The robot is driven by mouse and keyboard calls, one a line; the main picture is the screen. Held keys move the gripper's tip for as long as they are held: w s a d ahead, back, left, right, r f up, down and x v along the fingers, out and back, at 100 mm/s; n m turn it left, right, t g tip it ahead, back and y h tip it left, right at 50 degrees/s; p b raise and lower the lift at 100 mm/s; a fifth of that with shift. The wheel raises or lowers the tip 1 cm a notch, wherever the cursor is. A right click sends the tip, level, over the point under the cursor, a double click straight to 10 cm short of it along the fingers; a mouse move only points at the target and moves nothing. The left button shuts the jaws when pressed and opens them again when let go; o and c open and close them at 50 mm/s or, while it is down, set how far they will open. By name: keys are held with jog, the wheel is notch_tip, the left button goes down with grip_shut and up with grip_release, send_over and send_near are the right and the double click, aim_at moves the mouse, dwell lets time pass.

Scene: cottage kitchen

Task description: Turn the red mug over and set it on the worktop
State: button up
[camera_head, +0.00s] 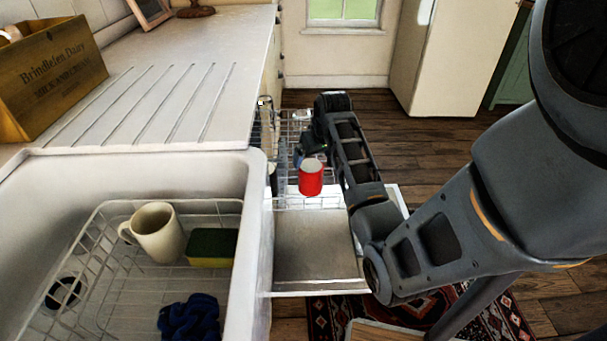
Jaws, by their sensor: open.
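The red mug (311,181) is at the dishwasher's wire rack, low beside the worktop (190,60). A pale round face shows on its top; I cannot tell whether that is the open mouth or the base. No handle is visible. My gripper (309,154) is open, just behind the mug in the picture, with its fingers close to the mug's top. I cannot tell whether they touch it. My wrist hides part of the rack.
The sink (215,167) at the left holds a wire basket with a cream mug (158,232), a green-yellow sponge (212,247) and a blue cloth (189,318). A wooden crate (50,75) stands on the worktop. The ridged drainer area is clear. The dishwasher door (315,245) lies open.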

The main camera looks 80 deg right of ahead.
aim_at(311, 165)
jog(key=x, duration=0.4)
jog(key=b+x, duration=0.1)
jog(key=x, duration=0.1)
jog(key=shift+a+f, duration=0.25)
jog(key=shift+a, duration=0.05)
jog(key=shift+w+d+f, duration=0.15)
jog(key=shift+d+f, duration=0.1)
jog(key=shift+f, duration=0.35)
jog(key=c, duration=1.1)
